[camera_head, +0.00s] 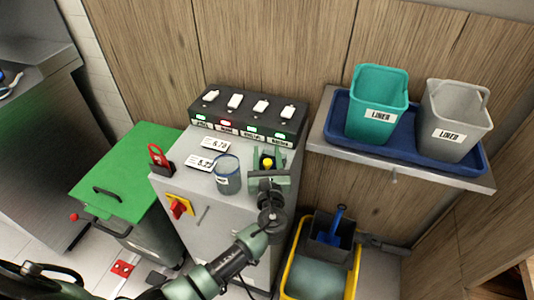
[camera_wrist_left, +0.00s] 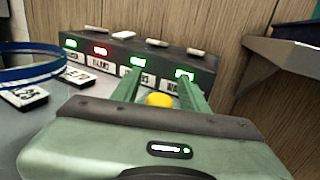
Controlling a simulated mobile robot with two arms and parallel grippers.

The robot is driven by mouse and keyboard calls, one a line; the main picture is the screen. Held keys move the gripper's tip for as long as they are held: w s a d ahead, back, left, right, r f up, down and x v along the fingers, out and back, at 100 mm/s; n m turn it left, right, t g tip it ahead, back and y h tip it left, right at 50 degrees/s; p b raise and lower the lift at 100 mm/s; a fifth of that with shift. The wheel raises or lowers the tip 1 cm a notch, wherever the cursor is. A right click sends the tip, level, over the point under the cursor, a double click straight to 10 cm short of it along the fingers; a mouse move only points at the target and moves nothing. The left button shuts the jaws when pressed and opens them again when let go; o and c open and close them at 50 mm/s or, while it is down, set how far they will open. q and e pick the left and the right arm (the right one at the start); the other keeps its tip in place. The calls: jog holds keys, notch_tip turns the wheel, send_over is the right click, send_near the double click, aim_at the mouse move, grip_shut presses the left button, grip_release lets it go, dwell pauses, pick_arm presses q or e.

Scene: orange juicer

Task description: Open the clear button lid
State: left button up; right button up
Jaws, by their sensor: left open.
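My left gripper (camera_head: 268,153) is over the top of the grey cabinet (camera_head: 206,191), in front of the black panel. Its two green fingers are apart, and they also show in the left wrist view (camera_wrist_left: 160,78). A yellow rounded thing (camera_head: 267,163) shows between the fingers, and again low between them in the wrist view (camera_wrist_left: 159,100); I cannot tell whether it is a button. The black panel (camera_head: 249,117) carries several white tabs, lights and labels. The labels are too blurred to tell which is clear, and I cannot make out a see-through lid. My right gripper is not in view.
A red switch (camera_head: 178,206) is on the cabinet front. A shelf (camera_head: 322,142) with a blue tray and bins is at the right.

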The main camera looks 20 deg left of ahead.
pick_arm(q)
grip_shut()
dwell(1.3)
